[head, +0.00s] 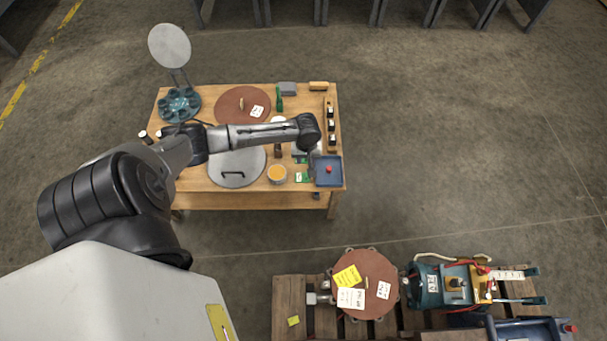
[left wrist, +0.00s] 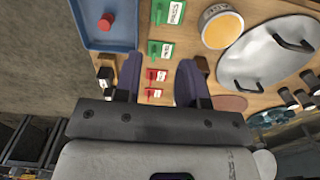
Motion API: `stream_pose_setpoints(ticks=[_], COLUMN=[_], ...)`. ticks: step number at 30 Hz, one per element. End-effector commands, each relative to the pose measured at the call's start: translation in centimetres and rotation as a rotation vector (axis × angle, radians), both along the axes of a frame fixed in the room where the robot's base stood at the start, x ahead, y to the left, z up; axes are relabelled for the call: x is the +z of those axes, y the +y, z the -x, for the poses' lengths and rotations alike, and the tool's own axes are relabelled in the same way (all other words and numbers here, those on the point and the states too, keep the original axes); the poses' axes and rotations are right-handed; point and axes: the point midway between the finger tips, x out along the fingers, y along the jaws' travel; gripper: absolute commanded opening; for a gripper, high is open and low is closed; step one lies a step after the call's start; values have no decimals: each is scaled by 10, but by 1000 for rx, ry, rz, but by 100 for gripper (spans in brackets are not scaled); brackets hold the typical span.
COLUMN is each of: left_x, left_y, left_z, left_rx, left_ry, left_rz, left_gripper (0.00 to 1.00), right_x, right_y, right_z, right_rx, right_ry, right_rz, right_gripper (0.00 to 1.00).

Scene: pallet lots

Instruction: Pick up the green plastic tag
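Two green tags with white labels lie on the wooden workbench. In the left wrist view one green tag (left wrist: 168,12) is near the top edge. The other green tag (left wrist: 160,50) is closer, just beyond the gap between my fingertips. In the head view one green tag (head: 302,177) shows beside the blue tray; the other is largely covered by my arm. My left gripper (left wrist: 159,70) is open and empty above the bench, its fingers apart on either side of the row of tags. My right gripper is not in view.
Two red tags (left wrist: 157,75) lie in line with the green ones. A blue tray (head: 328,182) with a red piece is beside them. A tin of orange contents (head: 277,173) and a grey lid with a handle (head: 225,178) stand nearby. A loaded pallet (head: 285,310) is in front.

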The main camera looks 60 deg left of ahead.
Motion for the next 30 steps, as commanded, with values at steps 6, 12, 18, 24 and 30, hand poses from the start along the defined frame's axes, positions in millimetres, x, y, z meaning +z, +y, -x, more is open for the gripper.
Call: stream_pose_setpoints(ticks=[6, 12, 18, 24, 30], left_x=[-27, -62, -87, -95, -103], left_y=[11, 11, 11, 11, 10], left_z=[-4, -4, -4, -4, -4], left_rx=[51, 53, 52, 50, 50], left_ry=[2, 2, 1, 0, 1], left_rz=[-2, -2, -3, -4, -3], left_gripper=[37, 37, 37, 37, 37], right_x=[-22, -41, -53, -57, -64], right_y=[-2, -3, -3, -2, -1], right_z=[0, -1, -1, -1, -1], right_rx=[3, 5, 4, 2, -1], right_ry=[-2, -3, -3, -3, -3], right_rz=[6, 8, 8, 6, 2], right_gripper=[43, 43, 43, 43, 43])
